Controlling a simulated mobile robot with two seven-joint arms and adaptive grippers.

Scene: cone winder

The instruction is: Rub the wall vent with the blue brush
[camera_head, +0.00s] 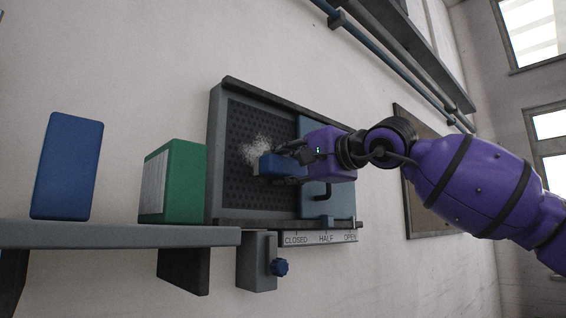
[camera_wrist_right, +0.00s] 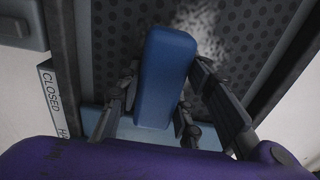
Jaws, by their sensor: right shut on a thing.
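The wall vent (camera_head: 236,190) is a dark perforated panel in a grey frame on the wall, with a light blue sliding plate (camera_head: 342,205) on its right side. A patch of whitish dust (camera_head: 262,148) lies on the perforated part. My right gripper (camera_head: 285,166) is in front of the vent, shut on the blue brush (camera_wrist_right: 166,75). The brush's end is at the lower edge of the dust patch in the head view. In the right wrist view the dust shows beyond the brush (camera_wrist_right: 200,25). I cannot tell whether the brush touches the vent. My left gripper is not in view.
A grey shelf (camera_head: 120,235) at left holds a blue block (camera_head: 67,166) and a green box (camera_head: 173,182). Pipes (camera_head: 375,45) run above.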

